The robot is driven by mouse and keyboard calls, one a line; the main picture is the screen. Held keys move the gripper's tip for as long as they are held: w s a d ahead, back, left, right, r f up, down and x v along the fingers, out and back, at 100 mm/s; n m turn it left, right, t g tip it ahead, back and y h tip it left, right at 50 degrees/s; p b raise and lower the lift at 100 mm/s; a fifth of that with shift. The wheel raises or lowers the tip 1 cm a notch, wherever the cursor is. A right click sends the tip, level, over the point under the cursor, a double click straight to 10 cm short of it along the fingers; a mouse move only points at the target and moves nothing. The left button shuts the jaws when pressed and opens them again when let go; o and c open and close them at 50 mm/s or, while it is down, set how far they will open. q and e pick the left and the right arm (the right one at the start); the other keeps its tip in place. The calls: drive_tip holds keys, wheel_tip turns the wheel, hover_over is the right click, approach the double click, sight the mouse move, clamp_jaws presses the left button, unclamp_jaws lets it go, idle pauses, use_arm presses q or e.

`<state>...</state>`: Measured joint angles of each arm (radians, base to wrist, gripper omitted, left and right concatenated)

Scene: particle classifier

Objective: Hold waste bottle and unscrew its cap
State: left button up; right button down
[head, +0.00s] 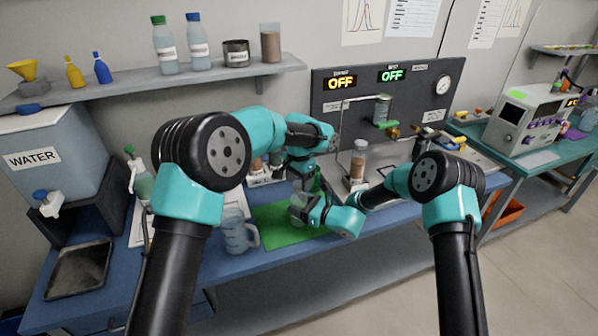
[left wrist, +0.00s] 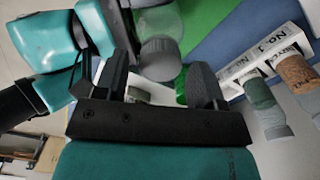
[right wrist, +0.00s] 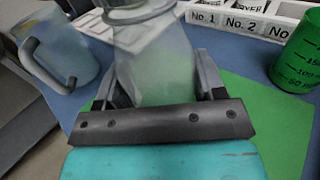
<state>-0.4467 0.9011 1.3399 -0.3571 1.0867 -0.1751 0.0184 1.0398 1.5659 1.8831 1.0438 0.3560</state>
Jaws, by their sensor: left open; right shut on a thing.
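The waste bottle (head: 297,206) is clear and stands above the green mat. It fills the middle of the right wrist view (right wrist: 155,60). My right gripper (right wrist: 155,80) is shut on its body, with one finger on each side. Its grey cap (left wrist: 160,60) shows in the left wrist view, at the end of the clear bottle. My left gripper (left wrist: 160,78) is open, with its fingers on either side of the cap's line of sight and apart from it; I cannot tell how near they are. In the head view my left arm partly hides the bottle's top.
A clear mug (head: 236,236) stands left of the green mat (head: 272,232). A white rack (right wrist: 250,22) with numbered labels and a green graduated cylinder (right wrist: 298,58) are close behind the bottle. The mat's front is clear.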

use_arm(q)
drive_tip(key=shift+f, duration=0.5)
drive_tip(key=c, duration=1)
drive_tip(key=shift+c, duration=0.2)
drive_tip(key=shift+n, duration=0.3)
drive_tip(key=shift+r, duration=1.2)
